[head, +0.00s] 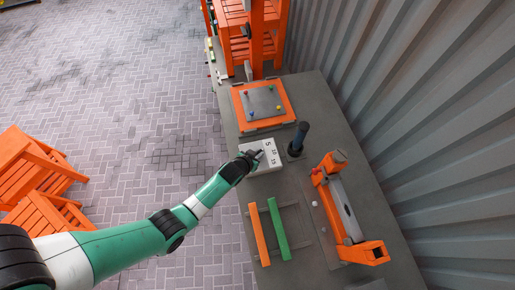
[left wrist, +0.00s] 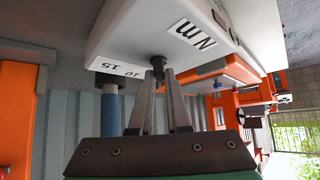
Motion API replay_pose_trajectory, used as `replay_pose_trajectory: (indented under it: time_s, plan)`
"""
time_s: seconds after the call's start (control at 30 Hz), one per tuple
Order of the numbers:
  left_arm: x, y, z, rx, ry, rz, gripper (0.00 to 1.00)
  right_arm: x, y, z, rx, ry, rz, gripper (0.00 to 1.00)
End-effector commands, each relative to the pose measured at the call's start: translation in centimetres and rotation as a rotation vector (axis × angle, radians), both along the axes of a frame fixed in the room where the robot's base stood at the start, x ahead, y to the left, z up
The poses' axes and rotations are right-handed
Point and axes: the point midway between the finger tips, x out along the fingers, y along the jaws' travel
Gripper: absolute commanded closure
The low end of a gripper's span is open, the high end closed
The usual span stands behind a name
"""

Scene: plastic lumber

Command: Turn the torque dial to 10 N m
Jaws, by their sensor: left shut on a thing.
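The torque dial box (head: 270,163) is a white block on the grey bench, with the numbers 5, 10 and 15 on its top in the head view. In the left wrist view the box (left wrist: 133,28) shows an "N m" label and a label with 10 and 15. The small dark dial knob (left wrist: 157,62) sticks out of its face. My left gripper (head: 256,155) is at the box's left side. In the left wrist view its two fingers (left wrist: 163,76) are shut on the knob, one on each side. The dial's pointer setting cannot be read. My right gripper is not in view.
A dark-handled tool (head: 299,138) stands upright just right of the box. An orange-framed plate (head: 263,103) lies behind it. An orange plank (head: 258,235) and a green plank (head: 278,229) lie in front. An orange clamp-like fixture (head: 345,210) stands at the right, near the corrugated wall.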

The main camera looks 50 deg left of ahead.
Motion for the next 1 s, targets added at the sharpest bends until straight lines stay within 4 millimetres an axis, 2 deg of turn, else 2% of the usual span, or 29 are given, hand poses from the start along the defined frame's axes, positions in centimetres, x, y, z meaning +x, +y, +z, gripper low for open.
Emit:
replay_pose_trajectory:
  time_s: [0.27, 0.57, 0.9, 1.0]
  plan:
    - [0.0, 0.0, 0.0, 0.000, 0.000, -0.018, 1.00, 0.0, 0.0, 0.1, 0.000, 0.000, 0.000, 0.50]
    - [0.0, 0.3, 0.0, -0.004, -0.002, -0.153, 1.00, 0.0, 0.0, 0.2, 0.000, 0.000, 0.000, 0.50]
    - [0.1, 0.7, -0.4, -0.001, -0.006, -0.434, 1.00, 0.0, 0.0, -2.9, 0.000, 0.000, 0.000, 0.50]
    - [0.1, 0.8, -0.1, -0.002, -0.005, -0.516, 1.00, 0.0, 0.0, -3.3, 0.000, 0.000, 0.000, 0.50]
